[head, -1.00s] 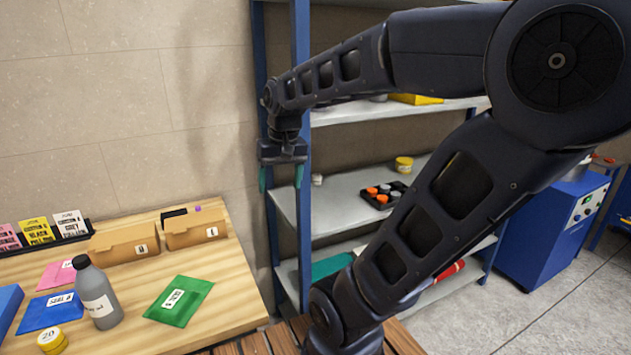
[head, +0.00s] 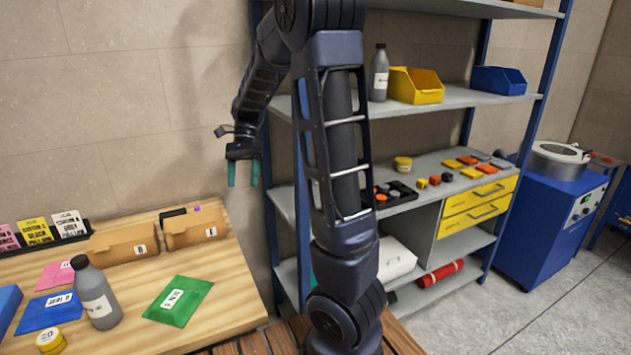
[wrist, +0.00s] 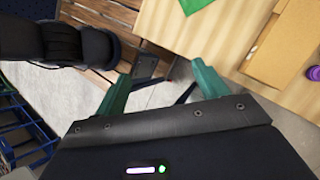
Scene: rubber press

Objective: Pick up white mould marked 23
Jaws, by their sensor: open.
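My gripper (head: 243,175) is open and empty, with its teal fingers pointing down, in the air left of the blue shelf post and above the back right of the wooden table. In the wrist view its two fingers (wrist: 160,76) stand wide apart with nothing between them. I cannot make out a white mould marked 23 in any view. My arm covers part of the shelves.
The wooden table (head: 232,290) holds a grey bottle (head: 94,295), a green packet (head: 178,299) and cardboard bins (head: 196,231). A blue machine (head: 548,213) stands at right.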

